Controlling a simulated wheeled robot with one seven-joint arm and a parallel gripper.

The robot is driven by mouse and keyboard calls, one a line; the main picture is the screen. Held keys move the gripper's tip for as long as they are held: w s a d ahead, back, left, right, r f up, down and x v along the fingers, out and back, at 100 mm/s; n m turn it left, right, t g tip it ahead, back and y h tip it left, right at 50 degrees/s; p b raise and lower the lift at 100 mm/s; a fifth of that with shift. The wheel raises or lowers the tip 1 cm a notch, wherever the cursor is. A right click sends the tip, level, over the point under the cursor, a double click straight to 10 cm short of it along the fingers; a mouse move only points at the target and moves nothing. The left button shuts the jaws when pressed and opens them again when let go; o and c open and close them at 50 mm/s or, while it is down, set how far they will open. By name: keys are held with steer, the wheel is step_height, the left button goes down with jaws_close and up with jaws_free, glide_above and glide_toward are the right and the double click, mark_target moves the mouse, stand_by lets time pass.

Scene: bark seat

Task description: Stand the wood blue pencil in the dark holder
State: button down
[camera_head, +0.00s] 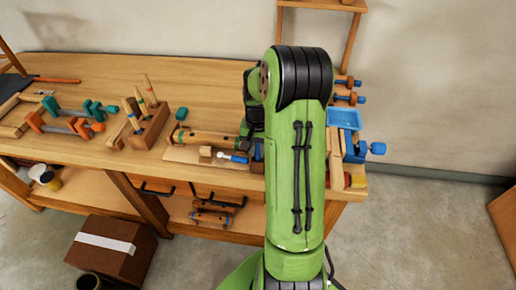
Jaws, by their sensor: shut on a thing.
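My gripper (250,137) is at the right part of the bench, low over the board, and mostly hidden behind my green arm. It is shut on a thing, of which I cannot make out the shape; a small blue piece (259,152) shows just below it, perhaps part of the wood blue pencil. The holder is a brown wooden block (152,129) to the left of my gripper, apart from it. Several slim wooden sticks (150,90) with coloured bands stand or lean in the block.
A wooden cylinder (205,138) lies between the block and my gripper. Orange and teal clamps (68,123) lie at the left. A blue tray (344,118) and blue-ended tools stand right of my arm. The bench (170,72) behind the block is clear.

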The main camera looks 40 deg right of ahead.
steer(key=shift+f, duration=0.35)
steer(key=c, duration=0.7)
jaws_free()
step_height(320, 180, up, 7)
steer(key=p, duration=0.5)
steer(key=shift+r, duration=0.15)
